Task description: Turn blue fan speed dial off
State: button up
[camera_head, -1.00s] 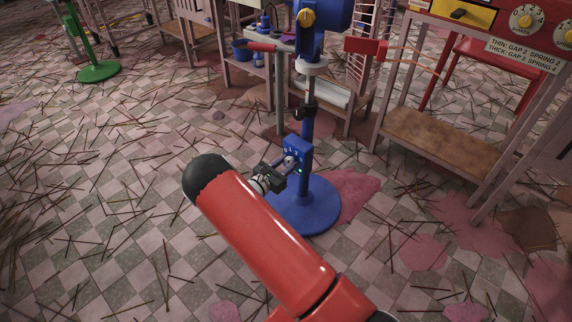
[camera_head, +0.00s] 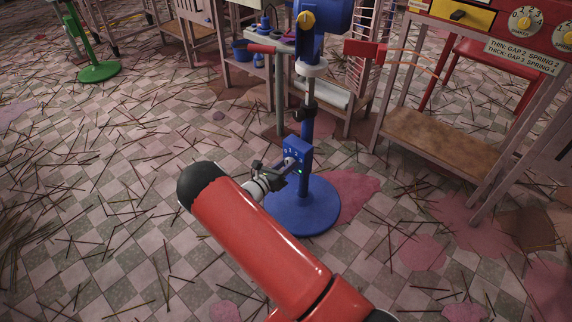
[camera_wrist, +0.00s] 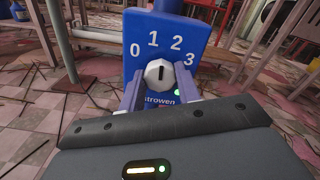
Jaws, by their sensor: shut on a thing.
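The blue fan's control box (camera_head: 298,149) sits on the fan's blue stand (camera_head: 306,125), above its round base (camera_head: 305,212). In the wrist view the box (camera_wrist: 178,22) shows the numbers 0, 1, 2 and 3 around a white round dial (camera_wrist: 160,72). The dial's dark pointer mark is near upright, between 1 and 2. A green light glows at the dial's lower right. My gripper (camera_wrist: 160,90) has one finger on each side of the dial and is shut on it. In the head view my gripper (camera_head: 283,168) reaches the box from the lower left.
A wooden frame table with a brown shelf (camera_head: 440,145) stands at the right, with a yellow panel and dials above. A green stand base (camera_head: 98,71) is at the far left. Thin sticks litter the tiled floor; the floor left of my arm is otherwise open.

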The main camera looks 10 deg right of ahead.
jog(key=n+p, duration=0.1)
jog(key=n, duration=0.4)
jog(key=shift+n, duration=0.3)
jog(key=n, duration=0.5)
jog(key=shift+a+p, duration=0.1)
jog(key=shift+p, duration=0.3)
jog(key=shift+n, duration=0.3)
jog(key=o, duration=1)
jog(key=v, duration=0.7)
jog(key=shift+s+a, duration=0.2)
jog(key=shift+a, duration=0.1)
